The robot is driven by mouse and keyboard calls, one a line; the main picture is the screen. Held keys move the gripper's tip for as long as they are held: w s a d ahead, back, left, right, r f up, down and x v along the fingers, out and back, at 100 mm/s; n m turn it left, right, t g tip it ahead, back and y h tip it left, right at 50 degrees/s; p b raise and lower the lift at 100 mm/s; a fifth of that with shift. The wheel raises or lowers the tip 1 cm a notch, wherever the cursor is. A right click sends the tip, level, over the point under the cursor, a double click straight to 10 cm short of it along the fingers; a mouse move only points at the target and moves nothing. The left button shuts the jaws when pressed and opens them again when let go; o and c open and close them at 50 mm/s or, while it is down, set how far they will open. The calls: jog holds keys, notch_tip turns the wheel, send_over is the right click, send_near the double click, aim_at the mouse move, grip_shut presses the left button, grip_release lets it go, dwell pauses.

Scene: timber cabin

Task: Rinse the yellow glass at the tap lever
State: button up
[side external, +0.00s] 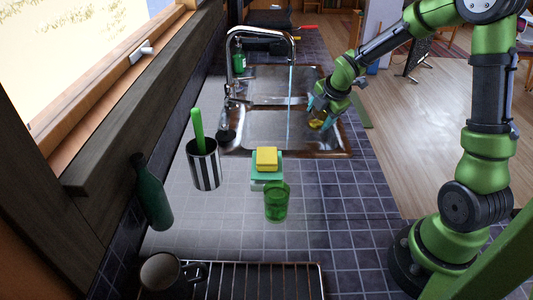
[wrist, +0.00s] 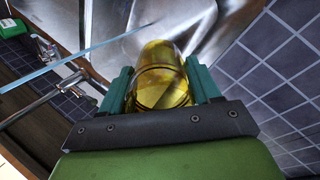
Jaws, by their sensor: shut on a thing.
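The yellow glass (wrist: 162,75) is see-through and sits between the two teal fingers of my gripper (wrist: 160,90) in the wrist view. My gripper is shut on it. In the side external view my gripper (side external: 318,108) holds the yellow glass (side external: 317,120) over the right part of the sink (side external: 258,128). The tap (side external: 232,60) arches over the sink, and a thin blue stream of water (side external: 291,100) falls from its spout. The stream also shows in the wrist view (wrist: 80,56), to the left of the glass and apart from it. The tap lever (side external: 228,104) is small at the sink's left side.
A green glass (side external: 277,203) stands in front of a yellow sponge (side external: 266,157) on a green block. A striped cup (side external: 204,165) with a green handle, a dark green bottle (side external: 152,195) and a mug (side external: 165,274) stand left. A wire rack (side external: 255,268) lies in front.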

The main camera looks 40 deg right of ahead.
jog(key=shift+n+t, duration=0.3)
jog(key=shift+n, duration=0.1)
jog(key=shift+w, duration=0.2)
jog(key=w+d+f, duration=0.1)
jog(key=w+d, duration=0.1)
jog(key=w, duration=0.4)
jog(key=w+d+f, duration=0.1)
jog(key=w+d, duration=0.1)
jog(key=w, duration=0.5)
jog(key=shift+d+f, duration=0.15)
jog(key=shift+f, duration=0.25)
jog(key=shift+s+d, duration=0.1)
jog(key=shift+d, duration=0.1)
jog(key=shift+s+d, duration=0.1)
jog(key=shift+d, duration=0.25)
jog(key=shift+a, duration=0.2)
jog(key=shift+w+a, duration=0.2)
jog(key=shift+a, duration=0.15)
jog(key=shift+d, duration=0.15)
dwell(0.4)
